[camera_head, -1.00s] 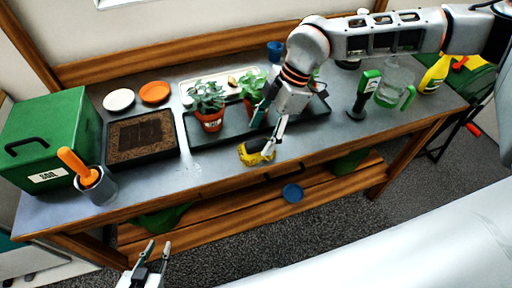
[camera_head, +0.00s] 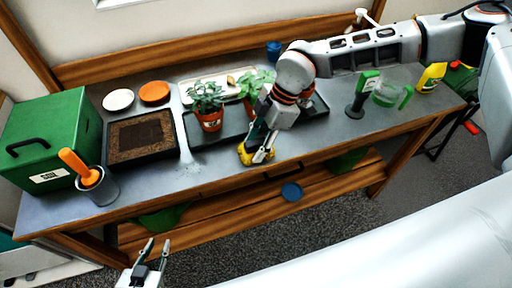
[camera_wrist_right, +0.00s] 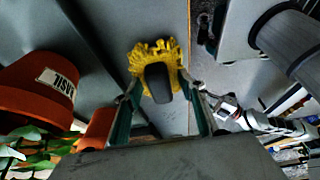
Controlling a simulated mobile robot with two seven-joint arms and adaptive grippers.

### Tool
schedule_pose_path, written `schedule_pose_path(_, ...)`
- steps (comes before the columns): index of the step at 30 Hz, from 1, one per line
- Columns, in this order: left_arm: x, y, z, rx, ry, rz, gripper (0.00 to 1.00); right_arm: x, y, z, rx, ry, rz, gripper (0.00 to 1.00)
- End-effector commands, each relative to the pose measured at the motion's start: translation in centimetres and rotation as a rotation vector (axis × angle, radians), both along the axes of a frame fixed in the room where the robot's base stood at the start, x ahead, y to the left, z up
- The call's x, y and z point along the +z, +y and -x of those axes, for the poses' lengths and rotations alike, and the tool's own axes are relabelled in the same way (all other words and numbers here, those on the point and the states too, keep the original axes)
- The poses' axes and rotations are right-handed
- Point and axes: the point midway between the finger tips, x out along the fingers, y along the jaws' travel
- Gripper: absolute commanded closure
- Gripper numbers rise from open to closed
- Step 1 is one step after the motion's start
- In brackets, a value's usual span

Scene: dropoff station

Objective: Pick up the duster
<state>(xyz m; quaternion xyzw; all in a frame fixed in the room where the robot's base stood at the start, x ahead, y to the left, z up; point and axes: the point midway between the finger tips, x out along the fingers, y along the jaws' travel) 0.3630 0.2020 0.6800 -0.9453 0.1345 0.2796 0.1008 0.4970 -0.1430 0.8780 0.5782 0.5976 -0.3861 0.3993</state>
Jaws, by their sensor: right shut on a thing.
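The duster (camera_head: 246,156) is yellow and fluffy with a dark handle. It is on the bench near the front edge, below the potted plants. My right gripper (camera_head: 262,150) is over it, pointing down, and partly hides it. In the right wrist view the duster (camera_wrist_right: 154,62) shows its yellow fringe and dark grip between the two fingers of my right gripper (camera_wrist_right: 158,100). The fingers are shut on it. My left gripper (camera_head: 152,250) is empty, in front of the bench at the bottom, with its fingers apart.
Potted plants (camera_head: 209,120) stand on a dark tray close behind my right gripper. A soil tray (camera_head: 176,160) and green soil box (camera_head: 75,115) are at the left.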

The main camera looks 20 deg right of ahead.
Motion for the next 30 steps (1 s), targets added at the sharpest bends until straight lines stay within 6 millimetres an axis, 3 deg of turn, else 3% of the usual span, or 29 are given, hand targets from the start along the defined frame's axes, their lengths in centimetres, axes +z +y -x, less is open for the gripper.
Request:
schedule_pose_path(8, 0.0, 0.0, 0.0, 0.000, 0.000, 0.000, 0.75, 0.5, 0.0, -0.1, 0.000, -0.001, -0.001, 0.82)
schedule_pose_path(14, -0.2, 0.0, 0.0, 0.000, 0.000, 0.000, 0.75, 2.6, 0.0, -0.1, 0.000, -0.003, -0.001, 0.82)
schedule_pose_path(30, -1.3, 0.0, 0.1, 0.000, 0.003, 0.000, 0.75, 16.0, 0.0, -0.1, 0.000, -0.003, 0.000, 0.82)
